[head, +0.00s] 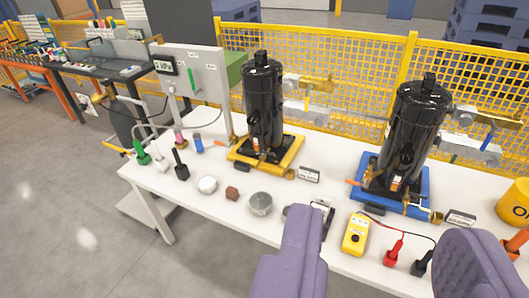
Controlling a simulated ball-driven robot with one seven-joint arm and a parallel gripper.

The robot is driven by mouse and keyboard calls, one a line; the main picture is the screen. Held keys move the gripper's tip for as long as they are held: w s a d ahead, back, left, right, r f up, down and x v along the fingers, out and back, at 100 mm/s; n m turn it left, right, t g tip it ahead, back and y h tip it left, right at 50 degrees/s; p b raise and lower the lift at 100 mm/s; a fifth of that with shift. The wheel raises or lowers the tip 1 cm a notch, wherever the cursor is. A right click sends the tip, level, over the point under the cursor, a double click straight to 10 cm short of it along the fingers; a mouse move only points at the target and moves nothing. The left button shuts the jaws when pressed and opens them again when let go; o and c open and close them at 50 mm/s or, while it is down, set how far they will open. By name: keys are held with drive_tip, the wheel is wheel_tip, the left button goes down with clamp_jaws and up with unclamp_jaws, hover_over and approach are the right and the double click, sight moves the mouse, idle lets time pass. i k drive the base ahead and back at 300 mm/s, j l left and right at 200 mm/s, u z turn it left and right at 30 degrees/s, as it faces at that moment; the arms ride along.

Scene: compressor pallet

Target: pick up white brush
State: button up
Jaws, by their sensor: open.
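My gripper (384,226) is open, with its two purple fingers apart at the bottom right of the head view and nothing held between them. A yellow meter (355,234) lies on the table between the fingers in the picture.
Two tall black compressors (263,100) (412,130) stand behind on yellow and blue pallets. Red and black probes (393,252) lie right of the meter.

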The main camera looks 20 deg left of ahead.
sight(153, 143)
drive_tip(key=l+u, duration=0.1)
drive_tip(key=l, duration=0.15)
drive_tip(key=i+j+z, duration=0.2)
drive_tip(key=j, duration=0.45)
drive_tip(key=k+j+z, duration=0.2)
drive_tip(key=j, duration=0.45)
drive_tip(key=i+j+z, duration=0.2)
drive_tip(key=j, duration=0.5)
drive_tip(key=k+j+z, duration=0.2)
drive_tip(key=j, duration=0.4)
drive_tip(key=k+j+z, duration=0.2)
drive_tip(key=j, duration=0.5)
drive_tip(key=i, duration=0.1)
